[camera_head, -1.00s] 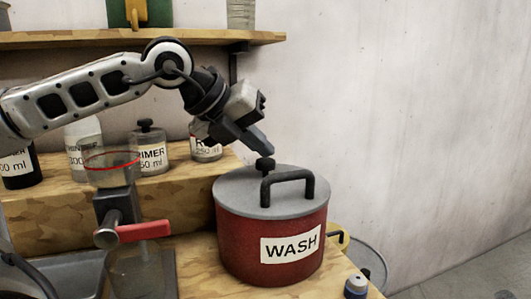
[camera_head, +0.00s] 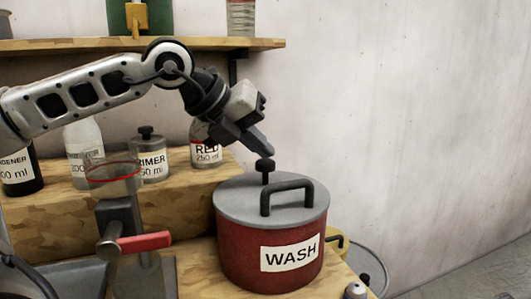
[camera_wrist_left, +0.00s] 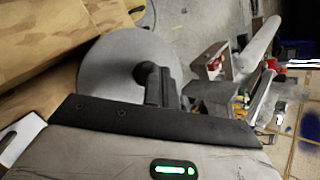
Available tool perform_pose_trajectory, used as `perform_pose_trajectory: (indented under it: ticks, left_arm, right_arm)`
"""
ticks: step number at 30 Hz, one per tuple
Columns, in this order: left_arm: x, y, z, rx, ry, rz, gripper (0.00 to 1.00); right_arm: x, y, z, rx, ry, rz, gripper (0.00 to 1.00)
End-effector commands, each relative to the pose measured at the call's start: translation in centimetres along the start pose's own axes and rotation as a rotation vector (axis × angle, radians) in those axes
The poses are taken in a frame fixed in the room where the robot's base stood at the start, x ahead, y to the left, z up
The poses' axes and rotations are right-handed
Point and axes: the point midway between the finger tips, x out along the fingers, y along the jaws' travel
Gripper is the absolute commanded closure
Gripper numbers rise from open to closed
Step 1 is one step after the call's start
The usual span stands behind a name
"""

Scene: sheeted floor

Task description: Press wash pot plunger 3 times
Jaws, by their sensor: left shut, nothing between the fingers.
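The red wash pot (camera_head: 236,245) stands on the wooden bench with its grey lid (camera_head: 237,203) on and a white WASH label on its side. A black arched handle (camera_head: 287,185) is on the lid. Behind it the black plunger knob (camera_head: 265,165) stands up on a visible dark stem, raised above the lid. My left gripper (camera_head: 267,151) is shut and empty, tilted down with its tips just above the knob; whether they touch it I cannot tell. In the left wrist view the lid (camera_wrist_left: 110,70) shows beyond the gripper. My right gripper is not in view.
Labelled bottles, such as the RED one (camera_head: 205,155) and the primer one (camera_head: 150,165), stand on a wooden step behind left. A clear cup with a red rim (camera_head: 112,180) sits on a stand left of the pot. A small bottle (camera_head: 355,290) is at the front right.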

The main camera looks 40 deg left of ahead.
Motion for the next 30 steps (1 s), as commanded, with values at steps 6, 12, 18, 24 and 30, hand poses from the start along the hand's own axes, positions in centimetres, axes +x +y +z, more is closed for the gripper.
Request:
perform_pose_trajectory:
  ticks: [6,12,18,24,30]
  left_arm:
    - [-1.0,-0.7,0.8,0.0,-0.001,0.001,1.0]
    - [-1.0,-0.7,0.8,0.0,-0.002,0.0,1.0]
    - [-1.1,-0.8,0.9,0.0,-0.003,0.0,1.0]
    - [-2.4,-1.7,1.8,0.0,-0.003,0.0,1.0]
    - [-3.8,-2.7,2.8,0.0,-0.003,0.0,1.0]
  right_arm:
    - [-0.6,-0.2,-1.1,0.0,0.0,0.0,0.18]
    - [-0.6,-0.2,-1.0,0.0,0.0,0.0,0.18]
    - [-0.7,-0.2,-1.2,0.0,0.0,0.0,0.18]
    - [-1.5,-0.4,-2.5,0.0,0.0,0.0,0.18]
    - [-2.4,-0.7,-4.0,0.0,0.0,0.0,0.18]
